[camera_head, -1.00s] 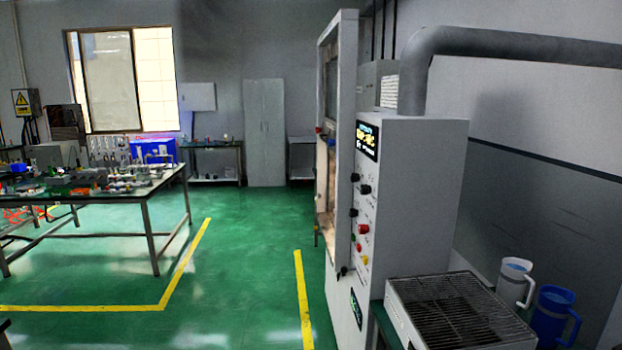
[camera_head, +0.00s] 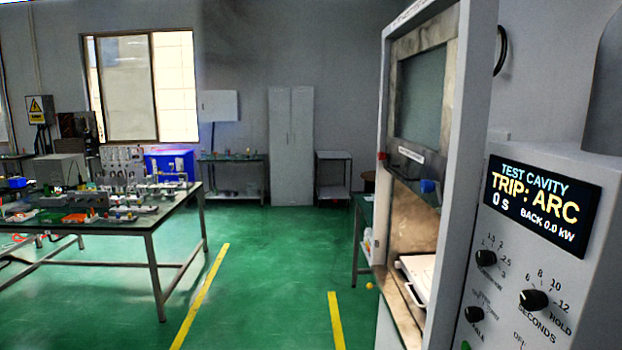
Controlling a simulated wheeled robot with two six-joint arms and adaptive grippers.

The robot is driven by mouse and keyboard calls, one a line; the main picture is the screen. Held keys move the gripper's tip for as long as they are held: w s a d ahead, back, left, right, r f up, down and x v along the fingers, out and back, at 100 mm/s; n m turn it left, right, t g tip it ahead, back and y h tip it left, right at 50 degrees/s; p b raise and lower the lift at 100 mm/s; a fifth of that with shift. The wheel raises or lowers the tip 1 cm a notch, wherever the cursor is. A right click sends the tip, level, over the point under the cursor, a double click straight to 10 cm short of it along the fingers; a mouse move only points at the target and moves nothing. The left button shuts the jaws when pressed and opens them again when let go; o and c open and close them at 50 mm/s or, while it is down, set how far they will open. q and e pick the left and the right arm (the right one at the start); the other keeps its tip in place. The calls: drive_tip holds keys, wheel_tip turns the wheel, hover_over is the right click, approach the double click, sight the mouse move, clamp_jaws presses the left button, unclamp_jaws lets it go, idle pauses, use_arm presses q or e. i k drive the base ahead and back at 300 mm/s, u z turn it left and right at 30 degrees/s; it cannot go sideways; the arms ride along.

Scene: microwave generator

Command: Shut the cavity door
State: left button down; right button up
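The test cavity is a tall white-framed cabinet (camera_head: 471,150) on the right, seen at a steep angle. Its door looks like a framed panel with a dark glass window (camera_head: 422,97) in the upper part, with a dark handle strip (camera_head: 405,153) along its lower edge. Below that panel the front looks open, showing a brownish interior (camera_head: 408,222) and a pale tray-like object (camera_head: 417,272) low inside. A blue knob-like part (camera_head: 428,186) sits near the opening. Neither of my grippers is in view.
A control panel (camera_head: 540,230) at the right reads "TRIP: ARC", with black knobs. A cluttered workbench (camera_head: 100,215) stands at left. Green floor (camera_head: 270,270) with yellow lines is clear between them. A small table (camera_head: 363,210) stands just behind the cabinet.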

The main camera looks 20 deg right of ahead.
sight(410, 162)
drive_tip(key=z, duration=0.1)
drive_tip(key=i, duration=1.25)
drive_tip(key=z, duration=1.15)
drive_tip(key=i, duration=1)
drive_tip(key=z, duration=0.9)
drive_tip(key=i, duration=0.25)
drive_tip(key=z, duration=0.25)
